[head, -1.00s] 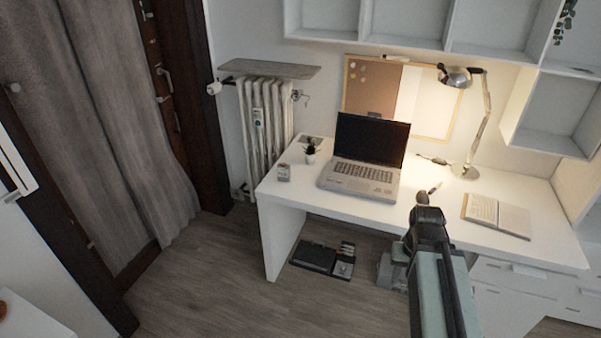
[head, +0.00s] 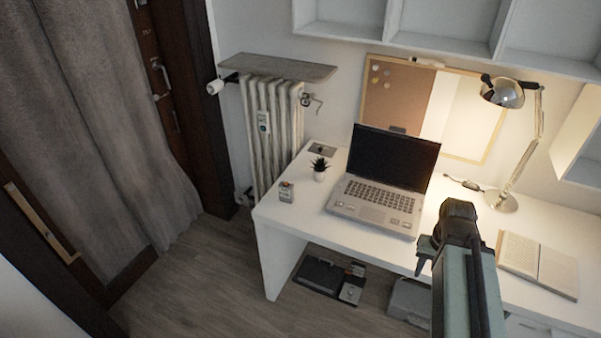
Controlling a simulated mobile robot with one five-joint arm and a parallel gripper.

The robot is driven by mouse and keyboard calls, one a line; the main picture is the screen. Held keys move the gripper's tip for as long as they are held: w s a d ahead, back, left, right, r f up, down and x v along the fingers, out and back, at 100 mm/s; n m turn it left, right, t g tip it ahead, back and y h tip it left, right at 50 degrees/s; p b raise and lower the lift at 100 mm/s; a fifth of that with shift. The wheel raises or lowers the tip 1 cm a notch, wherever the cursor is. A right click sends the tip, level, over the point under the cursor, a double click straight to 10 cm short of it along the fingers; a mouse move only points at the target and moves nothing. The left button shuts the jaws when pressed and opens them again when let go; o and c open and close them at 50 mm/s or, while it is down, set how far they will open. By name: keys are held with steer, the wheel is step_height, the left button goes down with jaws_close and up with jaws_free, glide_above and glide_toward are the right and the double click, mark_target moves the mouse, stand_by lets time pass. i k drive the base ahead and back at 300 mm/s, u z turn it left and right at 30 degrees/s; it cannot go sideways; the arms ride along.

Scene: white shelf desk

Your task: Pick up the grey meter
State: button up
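A small grey box-like device with an orange-red spot on top, which looks like the grey meter (head: 286,192), stands on the white desk (head: 305,214) near its left end. It is too small to make out a display. My gripper (head: 424,262) is at the desk's front edge in the picture, below the laptop and well to the right of the device. Only a dark part of it shows beside my arm, so its fingers cannot be made out. Nothing hides the device.
An open laptop (head: 381,204) and a small potted plant (head: 320,170) stand near the device. A lamp (head: 504,93) and an open book (head: 537,265) are to the right. A radiator (head: 270,125) is behind the desk's left end. Floor at left is clear.

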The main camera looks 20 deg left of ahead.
mark_target(287, 193)
steer(key=u, duration=0.05)
steer(key=i, duration=1.3)
steer(key=u, duration=3.8)
